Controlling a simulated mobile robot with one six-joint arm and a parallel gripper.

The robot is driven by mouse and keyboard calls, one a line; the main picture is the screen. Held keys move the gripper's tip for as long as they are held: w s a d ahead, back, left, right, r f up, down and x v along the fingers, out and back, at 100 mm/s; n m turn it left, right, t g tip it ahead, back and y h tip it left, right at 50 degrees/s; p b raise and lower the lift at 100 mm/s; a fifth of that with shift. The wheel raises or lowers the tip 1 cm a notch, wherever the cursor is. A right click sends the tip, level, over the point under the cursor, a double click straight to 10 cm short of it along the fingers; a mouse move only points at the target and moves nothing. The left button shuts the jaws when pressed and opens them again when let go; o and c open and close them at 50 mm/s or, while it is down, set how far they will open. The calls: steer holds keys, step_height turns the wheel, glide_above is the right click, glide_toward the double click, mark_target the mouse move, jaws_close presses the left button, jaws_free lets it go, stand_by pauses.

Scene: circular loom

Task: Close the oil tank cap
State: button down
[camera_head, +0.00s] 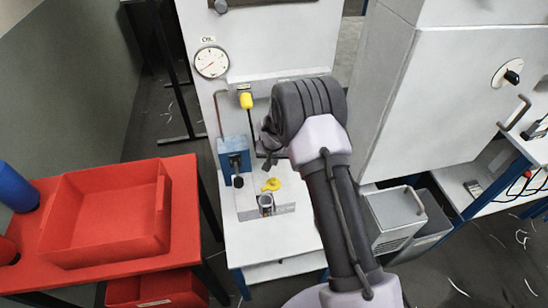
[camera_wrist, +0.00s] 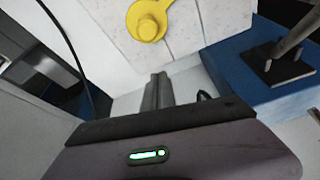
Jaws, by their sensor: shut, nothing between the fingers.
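The yellow oil tank cap (camera_head: 271,184) is on the pale tank block (camera_head: 284,209) on the white stand. In the wrist view the cap (camera_wrist: 148,20) is round with a raised middle and a small tab, at the top edge of the picture. I cannot tell whether it is seated on its opening. A small grey cylindrical fitting (camera_head: 266,204) is just in front of the cap. My gripper (camera_head: 267,163) is above and behind the cap, apart from it. In the wrist view its fingers (camera_wrist: 157,90) are together and empty.
A blue block (camera_head: 233,154) with a dark plate and rod stands left of my gripper. A red tray (camera_head: 105,215) is at left. The stand's front (camera_head: 270,240) is clear.

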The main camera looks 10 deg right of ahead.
mark_target(274, 170)
steer(key=b+x, duration=0.1)
steer(key=x, duration=0.3)
steer(key=shift+f, duration=0.1)
steer(key=shift+s+a+r+b, duration=0.15)
steer(key=shift+s+b, duration=0.15)
steer(key=shift+s, duration=0.35)
steer(key=shift+s+a+r+b, duration=0.15)
steer(key=shift+s+b, duration=0.1)
steer(key=shift+s, duration=0.4)
steer(key=shift+s+a+b, duration=0.15)
steer(key=shift+s+b, duration=0.15)
steer(key=shift+s, duration=0.35)
